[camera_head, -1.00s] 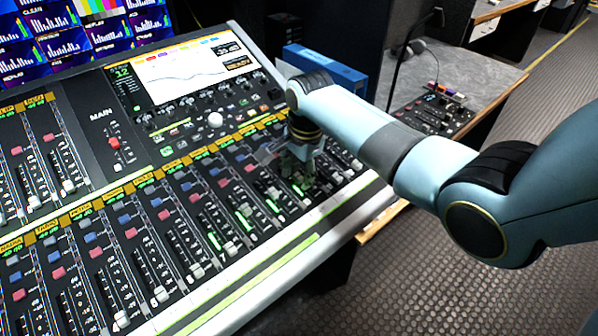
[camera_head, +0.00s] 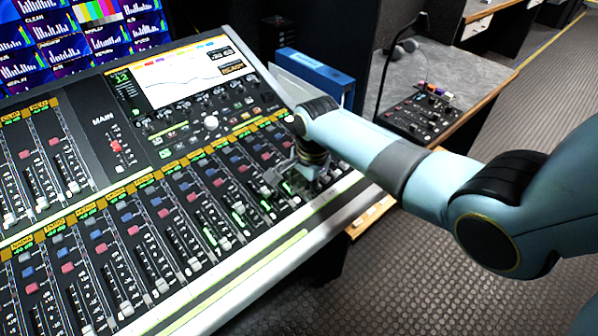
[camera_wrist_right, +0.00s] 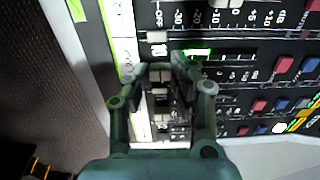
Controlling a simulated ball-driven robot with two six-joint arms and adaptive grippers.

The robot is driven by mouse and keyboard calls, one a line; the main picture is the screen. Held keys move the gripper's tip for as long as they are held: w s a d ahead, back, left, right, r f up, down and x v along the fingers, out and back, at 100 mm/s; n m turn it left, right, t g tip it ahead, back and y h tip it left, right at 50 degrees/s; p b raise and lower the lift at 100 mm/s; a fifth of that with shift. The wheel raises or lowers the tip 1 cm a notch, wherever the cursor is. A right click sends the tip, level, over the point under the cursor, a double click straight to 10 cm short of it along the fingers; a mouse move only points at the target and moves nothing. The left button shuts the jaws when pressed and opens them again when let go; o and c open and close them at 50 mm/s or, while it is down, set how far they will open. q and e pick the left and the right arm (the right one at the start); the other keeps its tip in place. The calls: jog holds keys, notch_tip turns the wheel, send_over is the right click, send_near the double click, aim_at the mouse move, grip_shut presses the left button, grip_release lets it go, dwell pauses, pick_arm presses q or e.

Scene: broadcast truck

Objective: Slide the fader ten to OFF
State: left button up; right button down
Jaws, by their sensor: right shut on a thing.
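The fader console (camera_head: 270,240) fills the left and middle of the head view, with rows of light fader caps in dark slots. My right gripper (camera_head: 310,178) is down at the right end of the front fader row, near the console's front edge. In the right wrist view my right gripper (camera_wrist_right: 160,76) is shut on a light fader cap (camera_wrist_right: 160,74), largely hidden between the fingers. A neighbouring cap (camera_wrist_right: 157,37) stands beside it, below a printed OFF mark. I cannot read the held fader's number. My left gripper is not in view.
A lit screen (camera_head: 185,75) is set in the console's upper part. A blue binder (camera_head: 315,72) stands behind it. A desk with a small control box (camera_head: 420,115) and a gooseneck microphone (camera_head: 387,70) is at the right. Other fader caps stand close to my right gripper.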

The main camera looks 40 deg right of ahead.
aim_at(310, 204)
jog(key=shift+s+f, duration=0.1)
jog(key=shift+s, duration=0.05)
jog(key=c, duration=1.1)
grip_release()
jog(key=shift+s, duration=0.15)
jog(key=shift+r, duration=0.25)
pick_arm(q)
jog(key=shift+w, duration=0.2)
pick_arm(e)
jog(key=r, duration=0.3)
jog(key=s+r, duration=0.1)
jog(key=r, duration=0.7)
jog(key=shift+s+d+r, duration=0.1)
jog(key=shift+s+r, duration=0.1)
jog(key=shift+s, duration=0.05)
